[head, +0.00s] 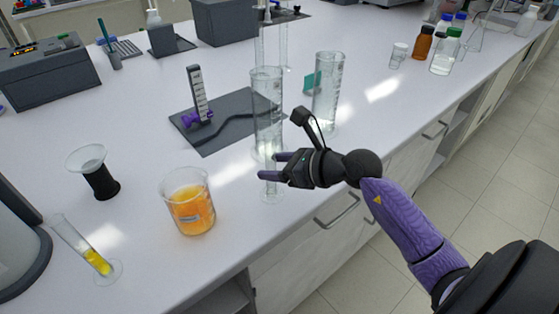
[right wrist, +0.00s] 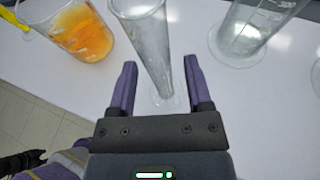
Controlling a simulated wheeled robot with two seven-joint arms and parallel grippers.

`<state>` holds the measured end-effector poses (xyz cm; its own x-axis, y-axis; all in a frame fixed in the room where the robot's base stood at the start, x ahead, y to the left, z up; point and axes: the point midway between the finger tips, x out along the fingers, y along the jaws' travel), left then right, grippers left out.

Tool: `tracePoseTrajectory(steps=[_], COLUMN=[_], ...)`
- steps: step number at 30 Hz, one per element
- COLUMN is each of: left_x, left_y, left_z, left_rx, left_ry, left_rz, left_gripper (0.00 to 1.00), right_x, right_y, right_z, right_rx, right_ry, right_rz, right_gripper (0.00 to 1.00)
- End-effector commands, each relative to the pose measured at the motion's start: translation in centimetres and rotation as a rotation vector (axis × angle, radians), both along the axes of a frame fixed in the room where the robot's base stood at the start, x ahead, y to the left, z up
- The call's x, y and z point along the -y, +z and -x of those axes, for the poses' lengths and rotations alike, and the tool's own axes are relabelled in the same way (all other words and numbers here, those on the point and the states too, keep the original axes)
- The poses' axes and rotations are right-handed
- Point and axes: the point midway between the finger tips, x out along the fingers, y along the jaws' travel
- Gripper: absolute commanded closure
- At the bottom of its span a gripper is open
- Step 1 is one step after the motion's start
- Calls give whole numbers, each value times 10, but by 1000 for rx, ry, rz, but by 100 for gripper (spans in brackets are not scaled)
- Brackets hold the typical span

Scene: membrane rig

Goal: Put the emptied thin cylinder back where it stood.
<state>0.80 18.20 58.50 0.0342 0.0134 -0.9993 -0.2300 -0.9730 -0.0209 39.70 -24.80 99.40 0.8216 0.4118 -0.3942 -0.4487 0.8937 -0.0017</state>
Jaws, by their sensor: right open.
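The thin cylinder (right wrist: 152,50) is clear, with no coloured liquid in it. It stands upright on the bench between the two spread fingers of my right gripper (right wrist: 152,85). In the head view its foot (head: 271,196) shows below my right gripper (head: 272,166). Its upper part overlaps a wider clear cylinder (head: 267,100) behind, so its rim is hard to pick out. My right gripper is open, and I cannot tell whether a finger touches the glass.
A beaker of orange liquid (head: 188,207) stands left of the thin cylinder. Another wide cylinder (head: 327,92) stands right of the first. A small cylinder with yellow liquid (head: 98,262) is front left. A dark mat (head: 215,140) lies behind. The bench's front edge is close.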

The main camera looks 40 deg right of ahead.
Motion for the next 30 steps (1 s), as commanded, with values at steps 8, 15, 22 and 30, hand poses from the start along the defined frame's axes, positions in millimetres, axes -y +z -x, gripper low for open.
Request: tracePoseTrajectory(steps=[8, 15, 22, 30], left_x=[0, 0, 0, 1], left_y=[11, 17, 17, 17], left_z=[-2, -3, -3, -3], left_rx=[4, 7, 6, 6], left_ry=[-1, -2, 0, 0], left_rz=[-1, -2, -1, 0], left_gripper=[41, 41, 41, 41], right_x=[22, 45, 50, 49], right_y=[23, 46, 50, 50], right_z=[43, 89, 99, 99], right_rx=[-3, -1, 1, 1], right_ry=[-2, -1, 1, 0], right_rz=[2, 0, 0, 0], right_gripper=[36, 36, 36, 36])
